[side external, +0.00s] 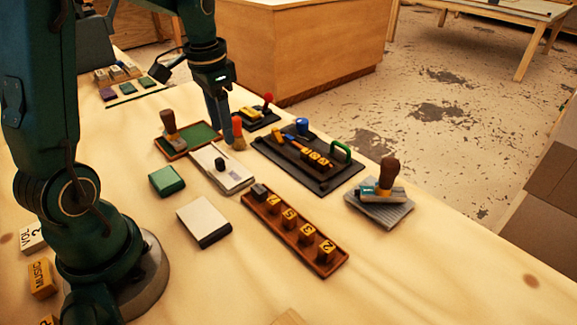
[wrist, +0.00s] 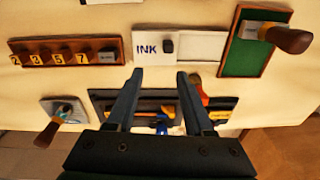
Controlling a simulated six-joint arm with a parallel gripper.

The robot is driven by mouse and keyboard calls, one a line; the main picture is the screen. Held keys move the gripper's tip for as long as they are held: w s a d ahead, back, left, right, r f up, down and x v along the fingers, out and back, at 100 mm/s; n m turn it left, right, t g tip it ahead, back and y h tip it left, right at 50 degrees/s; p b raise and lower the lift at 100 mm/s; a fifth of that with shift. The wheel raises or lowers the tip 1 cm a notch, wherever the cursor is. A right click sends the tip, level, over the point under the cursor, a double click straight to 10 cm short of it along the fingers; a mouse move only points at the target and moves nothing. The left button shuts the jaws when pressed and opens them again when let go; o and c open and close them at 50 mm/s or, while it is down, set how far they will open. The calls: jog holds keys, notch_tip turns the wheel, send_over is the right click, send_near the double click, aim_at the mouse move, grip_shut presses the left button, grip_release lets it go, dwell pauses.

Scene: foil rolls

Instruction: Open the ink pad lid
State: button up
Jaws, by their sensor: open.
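The ink pad (side external: 236,179) is a flat, pale box lying between the green tray and the wooden number rack. In the wrist view its lid (wrist: 148,48) carries the word INK and a small black knob (wrist: 168,46); the knob also shows in the side view (side external: 220,163). A plain pale panel (wrist: 202,46) lies to the right of the knob. No dark ink surface shows. My gripper (wrist: 159,74) is open and empty, its fingertips apart and short of the knob in the wrist picture. In the side view my gripper (side external: 222,128) is above and behind the ink pad.
A green tray (side external: 204,133) with a wooden-handled stamp (side external: 169,124) is behind the ink pad. A black tool board (side external: 320,184) and the number rack (side external: 268,217) lie to the right.

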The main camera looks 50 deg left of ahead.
aim_at(219, 159)
jog(key=a+f, duration=0.1)
jog(key=s+a+f, duration=0.1)
jog(key=f, duration=0.1)
jog(key=shift+n+g, duration=0.4)
jog(key=shift+d+f, duration=0.1)
jog(key=shift+f, duration=2.15)
grip_shut()
